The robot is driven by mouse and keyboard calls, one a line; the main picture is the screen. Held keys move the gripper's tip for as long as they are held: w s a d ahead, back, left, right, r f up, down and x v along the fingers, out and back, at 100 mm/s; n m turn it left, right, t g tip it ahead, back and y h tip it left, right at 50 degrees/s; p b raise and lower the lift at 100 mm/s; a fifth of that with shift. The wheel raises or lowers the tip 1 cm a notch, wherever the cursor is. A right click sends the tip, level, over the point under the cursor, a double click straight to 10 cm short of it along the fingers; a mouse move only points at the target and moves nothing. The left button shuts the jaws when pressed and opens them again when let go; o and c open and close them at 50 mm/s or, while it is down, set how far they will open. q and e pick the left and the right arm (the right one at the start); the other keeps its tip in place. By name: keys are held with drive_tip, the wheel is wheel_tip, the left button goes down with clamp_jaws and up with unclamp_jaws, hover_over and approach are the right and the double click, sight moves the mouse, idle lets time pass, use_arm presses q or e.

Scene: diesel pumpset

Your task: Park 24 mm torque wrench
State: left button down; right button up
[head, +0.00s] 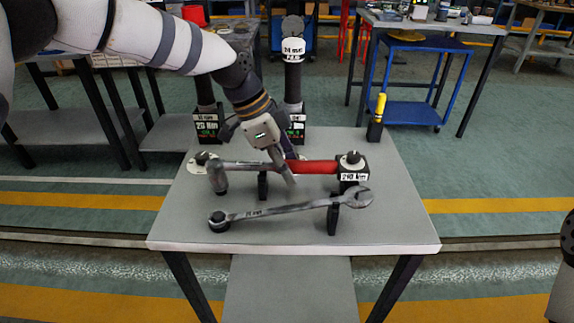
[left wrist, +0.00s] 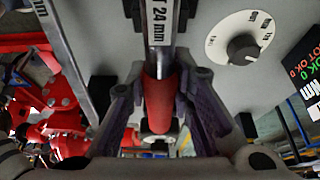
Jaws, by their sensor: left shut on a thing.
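The 24 mm torque wrench has a red handle (head: 318,167) and a grey metal shaft, and lies roughly level across the table's middle. Its head end (head: 217,178) is at the left. My left gripper (head: 286,172) reaches down from above and is shut on it near the inner end of the red handle. In the left wrist view the fingers (left wrist: 160,95) flank the red handle (left wrist: 158,102), and a "24 mm" label (left wrist: 157,22) shows on the shaft. A short black post (head: 263,185) stands under the shaft; I cannot tell whether they touch. My right gripper is out of view.
A grey combination spanner (head: 290,208) lies in front, on a round black rest (head: 219,222) and a black post (head: 332,217). A "240 Nm" dial block (head: 354,172) is by the handle's right end. Tall dark posts (head: 293,80) and a yellow-handled tool (head: 380,105) stand behind. The table front (head: 290,240) is clear.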

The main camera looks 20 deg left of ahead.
use_arm(q)
drive_tip(key=shift+f, duration=0.75)
drive_tip(key=c, duration=1.3)
unclamp_jaws()
drive_tip(key=v, duration=1.2)
